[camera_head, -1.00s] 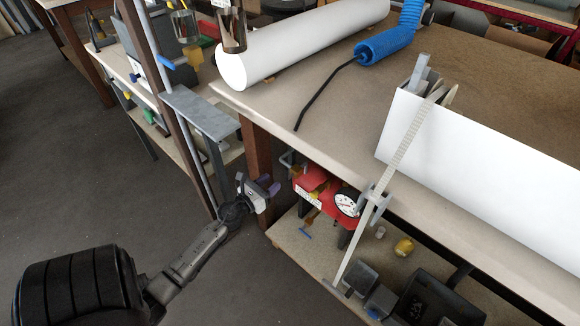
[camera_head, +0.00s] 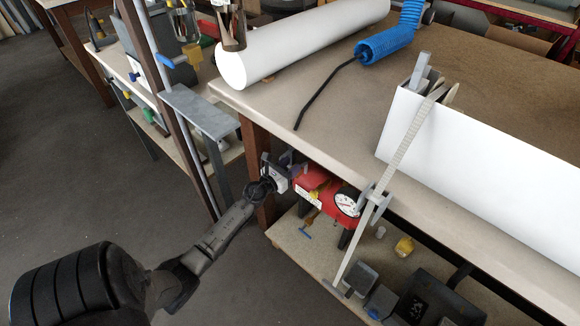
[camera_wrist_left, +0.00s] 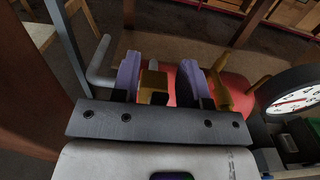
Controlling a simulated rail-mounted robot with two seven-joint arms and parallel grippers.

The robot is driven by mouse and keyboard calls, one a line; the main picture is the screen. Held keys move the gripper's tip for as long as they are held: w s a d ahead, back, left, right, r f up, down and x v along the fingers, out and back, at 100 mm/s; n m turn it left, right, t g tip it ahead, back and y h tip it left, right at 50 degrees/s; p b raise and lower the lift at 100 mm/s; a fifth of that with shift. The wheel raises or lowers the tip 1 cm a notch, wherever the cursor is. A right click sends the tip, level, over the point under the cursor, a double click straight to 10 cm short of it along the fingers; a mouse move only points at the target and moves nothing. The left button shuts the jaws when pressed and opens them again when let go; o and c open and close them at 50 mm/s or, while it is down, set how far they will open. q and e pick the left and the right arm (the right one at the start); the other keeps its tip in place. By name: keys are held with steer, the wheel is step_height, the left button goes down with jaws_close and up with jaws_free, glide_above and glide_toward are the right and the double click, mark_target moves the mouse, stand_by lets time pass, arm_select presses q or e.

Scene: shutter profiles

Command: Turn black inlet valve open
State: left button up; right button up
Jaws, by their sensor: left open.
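A red device (camera_head: 322,189) with a round white gauge (camera_head: 347,204) stands on the lower shelf under the workbench edge. It also shows in the left wrist view (camera_wrist_left: 236,84). My left gripper (camera_head: 288,170) is at the device's left end. In the left wrist view its two purple fingertips (camera_wrist_left: 163,78) are apart, with a brass-coloured part (camera_wrist_left: 153,82) and some dark parts showing between or just beyond them. Contact cannot be told. A yellow lever (camera_wrist_left: 222,92) shows beside the right finger. The black inlet valve cannot be clearly made out; the gripper partly hides that end. My right gripper is not in view.
The workbench top (camera_head: 280,100) overhangs the device, and a brown leg (camera_head: 258,165) stands close to my left gripper. A grey bent pipe (camera_wrist_left: 100,62) is left of the fingers. A yellow object (camera_head: 404,245) and dark bins lie farther right on the shelf.

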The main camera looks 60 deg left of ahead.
arm_select(q)
jaws_close()
steer(key=shift+a, duration=0.1)
stand_by(0.3)
steer(key=s+a+f+n+p, duration=0.1)
steer(key=a+f+n, duration=0.4)
steer(key=n, duration=1.3)
steer(key=shift+s+f+p, duration=0.2)
steer(key=shift+s+p, duration=0.05)
steer(key=shift+p, duration=0.15)
stand_by(0.4)
